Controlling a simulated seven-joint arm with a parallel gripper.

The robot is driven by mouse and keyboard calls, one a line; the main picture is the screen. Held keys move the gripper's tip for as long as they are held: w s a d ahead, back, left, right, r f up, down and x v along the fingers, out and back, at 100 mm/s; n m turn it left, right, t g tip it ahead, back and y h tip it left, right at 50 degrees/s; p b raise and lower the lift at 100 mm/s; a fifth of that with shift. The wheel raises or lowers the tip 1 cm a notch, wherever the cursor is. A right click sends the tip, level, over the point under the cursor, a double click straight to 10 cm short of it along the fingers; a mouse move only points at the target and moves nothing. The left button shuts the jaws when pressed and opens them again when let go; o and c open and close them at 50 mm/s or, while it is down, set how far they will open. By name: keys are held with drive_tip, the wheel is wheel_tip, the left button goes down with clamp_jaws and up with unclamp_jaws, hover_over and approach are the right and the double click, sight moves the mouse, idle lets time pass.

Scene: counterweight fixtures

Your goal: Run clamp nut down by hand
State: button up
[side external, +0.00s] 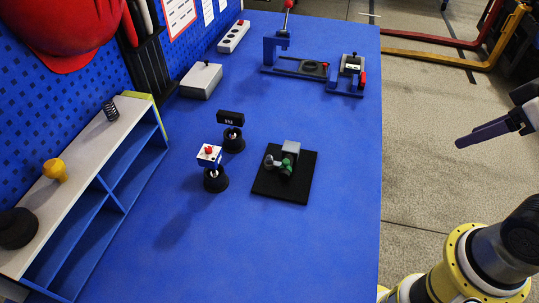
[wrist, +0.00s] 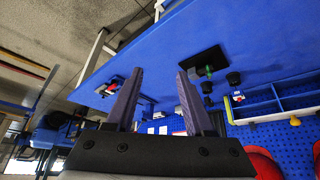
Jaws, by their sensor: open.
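A grey block fixture (side external: 290,150) with a small green knob-like part (side external: 286,167) and a grey part beside it stands on a black square mat (side external: 300,190). I cannot tell for sure which part is the clamp nut. In the wrist view the mat (wrist: 196,62) lies beyond my fingers, with the green part (wrist: 206,70) on it. My gripper (side external: 466,139) is at the right, past the table edge and well away from the fixture. In the wrist view my gripper (wrist: 160,73) has its two fingers apart with nothing between them.
On the blue table (side external: 330,250) stand two small black-based stands (side external: 214,180) (side external: 234,140), left of the mat. A shelf (side external: 90,180) lines the left. The front right is clear.

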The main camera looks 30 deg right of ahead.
drive_tip(key=shift+c, duration=1.1)
drive_tip(key=shift+s+n, duration=0.1)
drive_tip(key=shift+n, duration=0.9)
drive_tip(key=shift+c, duration=0.3)
drive_tip(key=w+a+r+n, duration=0.3)
drive_tip(key=w+r+n, duration=0.7)
drive_tip(key=w+n, duration=0.35)
drive_tip(key=n+g, duration=0.6)
drive_tip(key=n, duration=0.6)
hover_over(269, 157)
wheel_tip(269, 157, down, 19)
drive_tip(key=shift+m, duration=0.25)
wheel_tip(269, 157, down, 14)
drive_tip(key=shift+r, duration=0.25)
